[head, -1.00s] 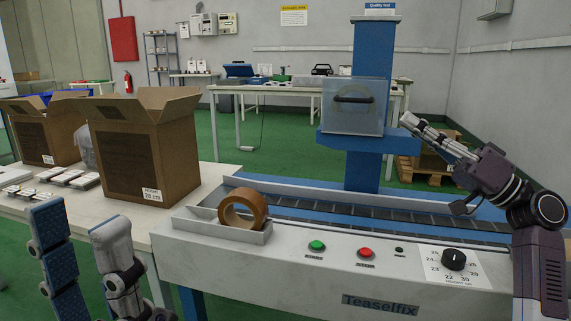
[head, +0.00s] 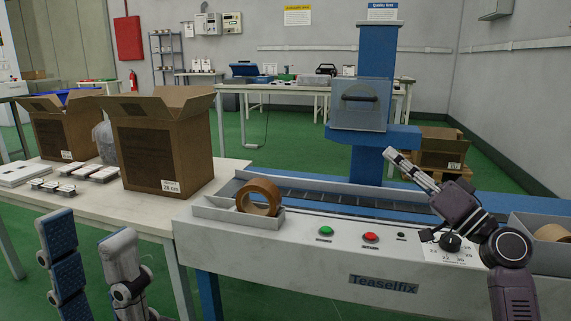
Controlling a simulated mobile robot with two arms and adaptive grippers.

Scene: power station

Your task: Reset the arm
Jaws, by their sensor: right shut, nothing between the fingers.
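My right arm reaches in from the right, and its gripper (head: 397,161) is shut and empty. It is raised over the conveyor, pointing up and left towards the blue column. My left gripper (head: 80,250) is at the lower left, in front of the white table. Its two fingers, one with blue pads, stand wide apart with nothing between them.
The Teaselfix machine (head: 290,250) has a green button (head: 326,231), a red button (head: 370,237) and a dial (head: 450,243). A tape roll (head: 259,197) sits in its left tray. Open cardboard boxes (head: 165,150) stand on the white table (head: 140,215).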

